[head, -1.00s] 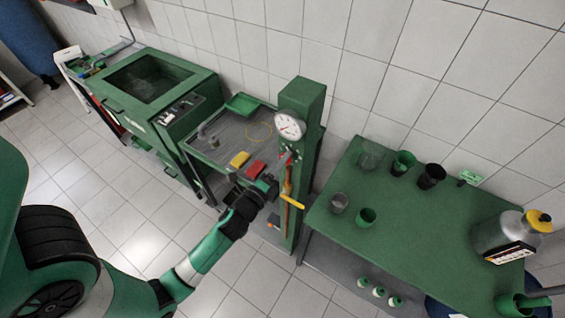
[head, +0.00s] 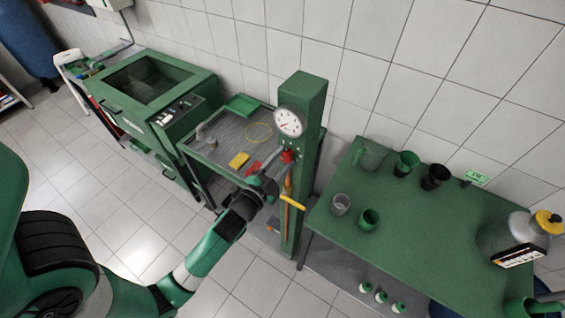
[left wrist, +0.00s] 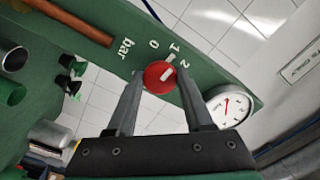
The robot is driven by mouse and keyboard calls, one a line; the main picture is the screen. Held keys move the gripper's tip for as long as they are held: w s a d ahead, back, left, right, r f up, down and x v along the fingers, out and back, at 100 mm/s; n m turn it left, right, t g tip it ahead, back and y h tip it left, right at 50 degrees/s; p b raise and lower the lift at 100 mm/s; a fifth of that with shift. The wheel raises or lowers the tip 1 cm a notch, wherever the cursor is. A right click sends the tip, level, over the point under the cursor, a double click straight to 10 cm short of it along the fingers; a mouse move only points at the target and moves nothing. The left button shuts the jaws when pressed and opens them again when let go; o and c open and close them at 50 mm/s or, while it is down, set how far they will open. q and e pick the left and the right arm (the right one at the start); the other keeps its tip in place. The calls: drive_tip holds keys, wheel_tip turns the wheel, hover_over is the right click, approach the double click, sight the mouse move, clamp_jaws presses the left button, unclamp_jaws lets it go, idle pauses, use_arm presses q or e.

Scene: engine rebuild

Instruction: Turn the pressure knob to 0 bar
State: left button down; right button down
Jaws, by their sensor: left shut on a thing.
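The red pressure knob (left wrist: 160,77) sits on the green column's panel in the left wrist view, with a white mark on its face that points roughly toward the 1. The panel is lettered "bar", 0, 1 and 2 around the knob. My left gripper (left wrist: 159,88) is shut on the knob, one finger on each side. In the head view, my left gripper (head: 281,164) reaches up to the red knob (head: 289,156) on the column (head: 300,105). A round white pressure gauge (head: 289,122) with a red needle is above the knob. My right gripper is not in view.
A yellow handle (head: 293,203) sticks out below the knob. A grey-topped bench (head: 228,150) with a yellow block (head: 239,160) and a red block (head: 254,167) is left of the column. A green table (head: 410,235) with several cups and a large canister (head: 508,240) is on the right.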

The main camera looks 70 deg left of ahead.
use_arm(q)
drive_tip(key=n+b, duration=0.2)
drive_tip(key=n, duration=0.3)
drive_tip(key=shift+f+n, duration=0.1)
drive_tip(key=shift+n, duration=0.2)
drive_tip(key=n+b, duration=0.2)
drive_tip(key=n, duration=0.2)
drive_tip(key=shift+n, duration=0.3)
drive_tip(key=shift+c, duration=1.5)
unclamp_jaws()
